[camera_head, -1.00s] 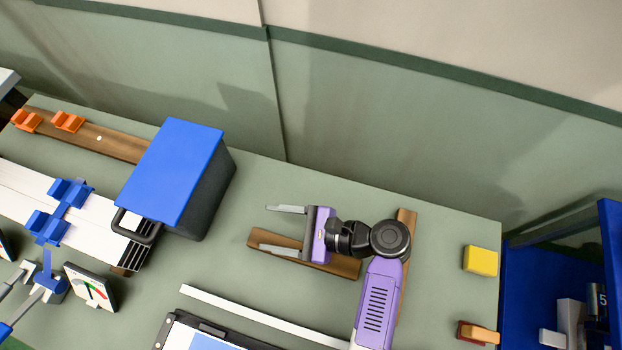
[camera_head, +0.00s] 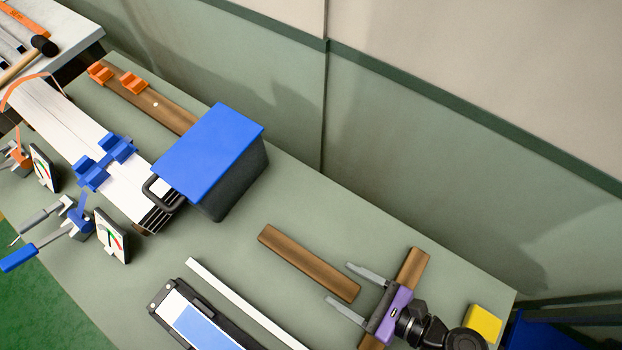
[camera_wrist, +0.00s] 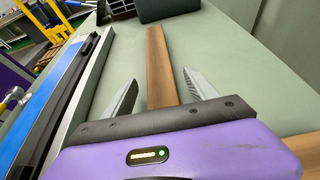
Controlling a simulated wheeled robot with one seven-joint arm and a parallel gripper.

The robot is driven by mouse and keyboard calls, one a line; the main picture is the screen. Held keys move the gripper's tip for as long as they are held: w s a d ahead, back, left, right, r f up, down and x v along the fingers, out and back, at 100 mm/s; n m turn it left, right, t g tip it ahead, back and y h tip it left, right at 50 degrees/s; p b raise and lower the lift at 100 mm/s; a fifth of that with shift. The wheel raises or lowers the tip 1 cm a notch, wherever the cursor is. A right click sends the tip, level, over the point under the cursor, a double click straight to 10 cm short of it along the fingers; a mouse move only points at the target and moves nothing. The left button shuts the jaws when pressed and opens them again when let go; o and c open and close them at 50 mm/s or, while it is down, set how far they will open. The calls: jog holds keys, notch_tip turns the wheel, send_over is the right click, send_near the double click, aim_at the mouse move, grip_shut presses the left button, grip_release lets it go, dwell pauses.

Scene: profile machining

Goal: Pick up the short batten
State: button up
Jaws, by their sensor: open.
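A brown wooden batten (camera_head: 305,262) lies flat on the green bench top, right of the blue-lidded box. A second brown batten (camera_head: 412,270) lies to its right, partly covered by my gripper, so its full length is hidden. My gripper (camera_head: 338,281) is open and empty, its two fingers pointing left on either side of the first batten's right end. The purple palm is over the second batten. In the wrist view, the first batten (camera_wrist: 157,55) runs away from me between the fingers (camera_wrist: 161,76). The fingers' height over it is hard to tell.
A white strip (camera_head: 240,303) and a dark-framed case (camera_head: 190,315) lie in front. The blue-lidded box (camera_head: 212,150) stands left, beside white profiles (camera_head: 125,205). A yellow block (camera_head: 483,322) is at right.

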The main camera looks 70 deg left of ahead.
aim_at(329, 276)
jog(key=b+x, duration=0.2)
jog(key=x, duration=0.3)
jog(key=shift+b, duration=0.4)
jog(key=shift+s+a, duration=0.2)
jog(key=shift+a, duration=0.25)
grip_shut()
